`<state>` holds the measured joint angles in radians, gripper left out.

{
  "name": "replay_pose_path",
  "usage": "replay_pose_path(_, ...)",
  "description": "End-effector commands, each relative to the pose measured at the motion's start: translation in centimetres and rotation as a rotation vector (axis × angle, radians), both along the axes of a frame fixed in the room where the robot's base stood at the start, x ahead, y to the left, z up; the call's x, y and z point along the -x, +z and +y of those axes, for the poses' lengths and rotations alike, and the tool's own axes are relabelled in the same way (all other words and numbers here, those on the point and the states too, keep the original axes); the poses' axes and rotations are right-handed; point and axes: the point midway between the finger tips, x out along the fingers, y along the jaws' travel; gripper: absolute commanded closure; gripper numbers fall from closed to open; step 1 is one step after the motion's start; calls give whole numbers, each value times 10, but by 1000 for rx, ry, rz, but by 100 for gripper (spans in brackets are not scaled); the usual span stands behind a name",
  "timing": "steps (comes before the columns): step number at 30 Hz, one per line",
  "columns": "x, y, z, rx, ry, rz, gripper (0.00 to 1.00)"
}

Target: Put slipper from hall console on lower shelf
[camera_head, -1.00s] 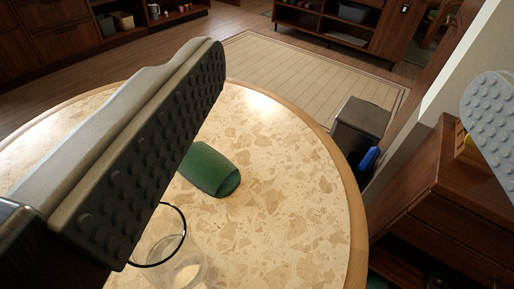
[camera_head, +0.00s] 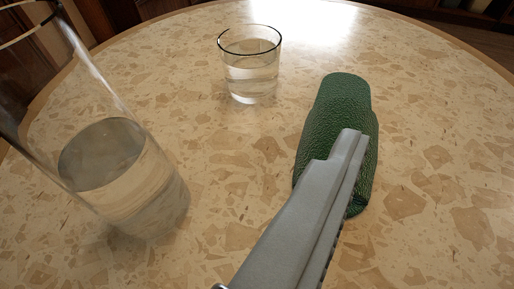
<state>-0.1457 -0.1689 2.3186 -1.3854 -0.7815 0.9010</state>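A dark green, pebble-textured thing shaped like a slipper (camera_head: 336,101) lies on a round speckled-stone table, right of the picture's middle. Its rounded end points away from me, and its near end is partly hidden by my gripper. One grey finger of my gripper (camera_head: 346,150) reaches up from the bottom edge and overlaps the slipper in the picture. I cannot tell whether it touches. The second finger does not show, so the opening cannot be judged. No hall console or lower shelf can be made out in this view.
A tall clear glass vessel (camera_head: 134,195) with liquid stands close at the left. A short glass tumbler (camera_head: 250,75) with clear liquid stands left of the slipper. The table top (camera_head: 440,150) is bare to the slipper's right.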

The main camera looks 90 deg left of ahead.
Motion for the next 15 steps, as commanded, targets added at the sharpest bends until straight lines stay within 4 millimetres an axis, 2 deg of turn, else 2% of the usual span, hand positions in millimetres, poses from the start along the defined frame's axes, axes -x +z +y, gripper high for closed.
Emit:
replay_pose_path(1, 0, -16, 8, 9, 44, 38, 20)
replay_pose_path(3, 3, -33, 16, 19, 97, 82, 20)
replay_pose_path(6, 7, -49, 24, 29, 149, 128, 20)
replay_pose_path(11, 9, -61, 33, 36, 186, 160, 20)
replay_pose_path(15, 3, -68, 49, 37, 190, 162, 20)
